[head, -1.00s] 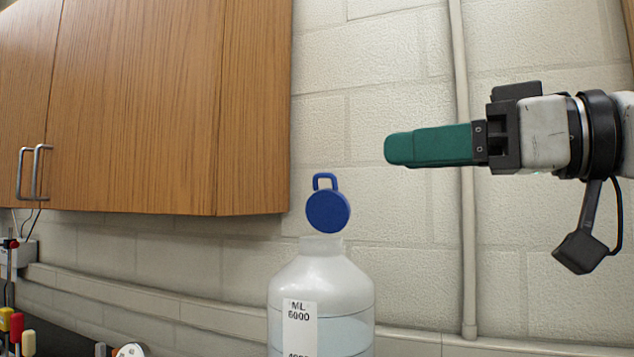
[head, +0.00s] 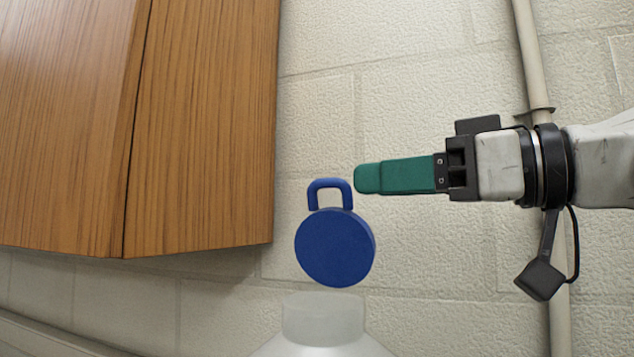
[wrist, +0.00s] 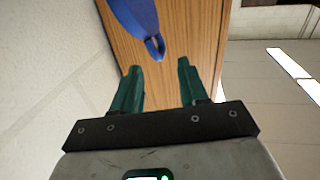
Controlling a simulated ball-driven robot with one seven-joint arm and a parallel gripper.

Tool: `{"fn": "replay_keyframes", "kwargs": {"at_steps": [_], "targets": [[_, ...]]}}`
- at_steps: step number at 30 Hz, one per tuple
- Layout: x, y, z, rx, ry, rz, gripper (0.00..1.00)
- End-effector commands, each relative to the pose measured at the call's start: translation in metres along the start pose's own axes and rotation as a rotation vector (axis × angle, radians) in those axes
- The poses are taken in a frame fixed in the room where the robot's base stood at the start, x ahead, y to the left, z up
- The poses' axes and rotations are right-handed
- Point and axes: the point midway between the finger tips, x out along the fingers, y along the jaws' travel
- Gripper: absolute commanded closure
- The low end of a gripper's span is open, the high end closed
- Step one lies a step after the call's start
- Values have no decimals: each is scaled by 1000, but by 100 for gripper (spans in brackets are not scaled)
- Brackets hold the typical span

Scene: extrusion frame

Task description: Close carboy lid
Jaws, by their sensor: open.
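The carboy (head: 323,325) is a translucent white bottle at the bottom of the head view; only its neck and shoulder show. Its blue round lid (head: 335,247) stands tilted up above the neck, with a loop handle (head: 330,184) at its top, so the mouth is uncovered. My gripper (head: 368,179) has green fingers and points left, just right of the handle and at about its height. In the wrist view the two fingers (wrist: 156,82) are apart with nothing between them. There the blue lid (wrist: 134,14) and its loop lie just beyond the fingertips.
A wooden wall cabinet (head: 200,130) fills the upper left of the head view. A vertical pipe (head: 535,60) runs down the pale block wall on the right. The wall behind the lid is bare.

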Motion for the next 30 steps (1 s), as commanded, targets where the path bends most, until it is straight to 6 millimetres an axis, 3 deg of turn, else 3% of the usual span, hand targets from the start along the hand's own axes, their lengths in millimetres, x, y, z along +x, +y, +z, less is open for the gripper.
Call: {"fn": "replay_keyframes", "kwargs": {"at_steps": [6,13,18,27,30], "targets": [[42,0,-2,3,-2,-2,57],[75,0,-2,2,-1,-2,57],[85,0,0,0,-1,0,57],[87,0,0,0,0,1,57],[87,0,0,0,0,1,66]]}}
